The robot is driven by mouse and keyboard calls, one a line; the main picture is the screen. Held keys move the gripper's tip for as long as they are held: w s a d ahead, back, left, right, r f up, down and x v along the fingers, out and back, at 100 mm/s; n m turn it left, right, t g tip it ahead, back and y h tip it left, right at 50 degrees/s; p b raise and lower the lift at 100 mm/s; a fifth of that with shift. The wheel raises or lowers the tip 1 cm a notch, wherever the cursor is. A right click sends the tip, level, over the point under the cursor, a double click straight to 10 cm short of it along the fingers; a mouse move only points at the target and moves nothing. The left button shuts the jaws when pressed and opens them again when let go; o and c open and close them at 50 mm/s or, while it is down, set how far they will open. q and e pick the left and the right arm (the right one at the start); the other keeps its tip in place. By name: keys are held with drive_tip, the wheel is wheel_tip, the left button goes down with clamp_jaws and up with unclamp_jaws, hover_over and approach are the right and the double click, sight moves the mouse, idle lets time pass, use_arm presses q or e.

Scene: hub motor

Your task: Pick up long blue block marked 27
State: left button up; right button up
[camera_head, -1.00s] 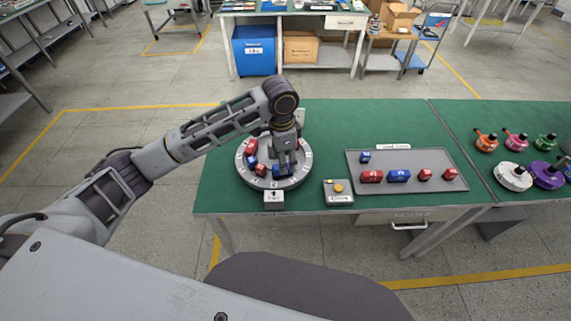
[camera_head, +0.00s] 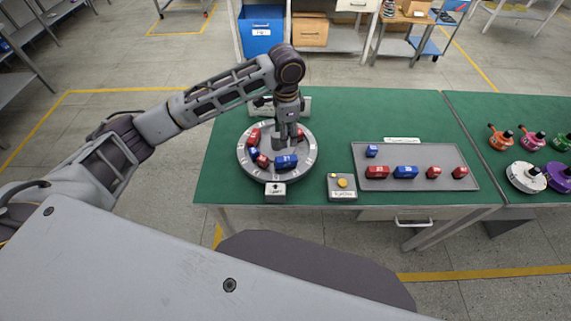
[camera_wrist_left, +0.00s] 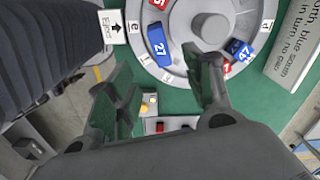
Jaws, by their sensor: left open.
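The long blue block marked 27 (camera_wrist_left: 157,47) lies on the round grey dial (camera_wrist_left: 185,72), near its rim. In the head view, a blue block (camera_head: 286,161) at the dial's front appears to be the same one. My left gripper (camera_head: 284,142) is above the dial, behind that block, pointing down. In the left wrist view, the gripper's fingers (camera_wrist_left: 160,90) are spread wide with nothing between them. Block 27 is beyond the fingertips, apart from them. My right gripper is not in view.
Another blue block marked 47 (camera_wrist_left: 240,49) and several red blocks share the dial. A small arrow-marked box (camera_head: 275,190) stands at its front and a yellow-button box (camera_head: 342,187) to the right. A grey tray (camera_head: 437,158) holds red and blue blocks. Bare green table lies between.

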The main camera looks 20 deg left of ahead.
sight(285, 158)
use_arm(q)
drive_tip(key=shift+f, duration=4.05)
drive_tip(key=shift+f, duration=0.1)
drive_tip(key=shift+f+p, duration=0.6)
drive_tip(key=shift+f, duration=1.9)
drive_tip(key=shift+c, duration=0.4)
clamp_jaws()
